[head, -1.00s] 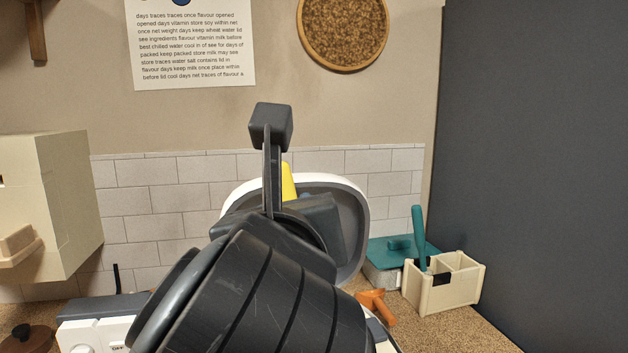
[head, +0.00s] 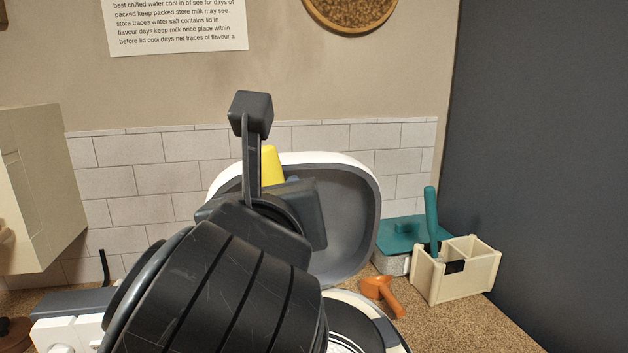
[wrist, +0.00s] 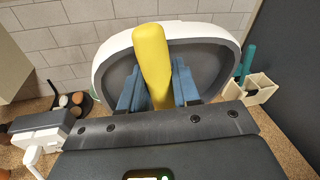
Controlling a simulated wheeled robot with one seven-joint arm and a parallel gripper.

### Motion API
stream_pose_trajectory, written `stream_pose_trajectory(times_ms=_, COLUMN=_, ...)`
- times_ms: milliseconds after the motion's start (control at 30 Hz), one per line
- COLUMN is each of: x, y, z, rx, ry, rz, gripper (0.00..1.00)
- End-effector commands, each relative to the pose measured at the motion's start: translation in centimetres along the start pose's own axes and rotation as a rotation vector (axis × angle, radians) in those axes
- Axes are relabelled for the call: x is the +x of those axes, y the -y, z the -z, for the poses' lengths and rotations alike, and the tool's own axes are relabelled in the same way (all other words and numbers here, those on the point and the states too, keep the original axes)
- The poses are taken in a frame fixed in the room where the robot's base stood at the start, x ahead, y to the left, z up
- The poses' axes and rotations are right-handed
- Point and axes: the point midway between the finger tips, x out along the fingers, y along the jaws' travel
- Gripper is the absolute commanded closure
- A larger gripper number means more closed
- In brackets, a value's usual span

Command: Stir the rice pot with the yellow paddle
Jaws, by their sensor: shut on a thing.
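The yellow paddle (wrist: 153,62) is held between the blue pads of my gripper (wrist: 160,88) in the wrist view. In the head view only a yellow part of the paddle (head: 270,165) shows behind my gripper (head: 285,165); its lower end is hidden. The rice pot is a white cooker with its lid (head: 345,215) raised, showing a grey inside. Part of the pot's rim and dark opening (head: 365,325) shows at the lower right of my arm. My arm hides the rest of the pot. I cannot tell whether the paddle touches the rice.
A teal-lidded container (head: 400,240) and a cream caddy (head: 458,272) with a teal-handled tool stand to the right. An orange tool (head: 382,293) lies near the pot. A white appliance (head: 70,325) is at the left. A dark panel (head: 550,150) bounds the right side.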

Motion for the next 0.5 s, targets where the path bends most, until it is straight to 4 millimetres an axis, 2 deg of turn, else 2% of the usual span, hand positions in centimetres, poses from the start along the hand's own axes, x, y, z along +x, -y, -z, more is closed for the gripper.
stream_pose_trajectory(times_ms=300, x=0.6, y=-1.6, z=2.2, rx=-0.002, ry=-0.001, rz=-0.001, gripper=0.99)
stream_pose_trajectory(times_ms=500, x=0.7, y=-1.5, z=3.7, rx=0.002, ry=0.0, rz=0.001, gripper=0.99)
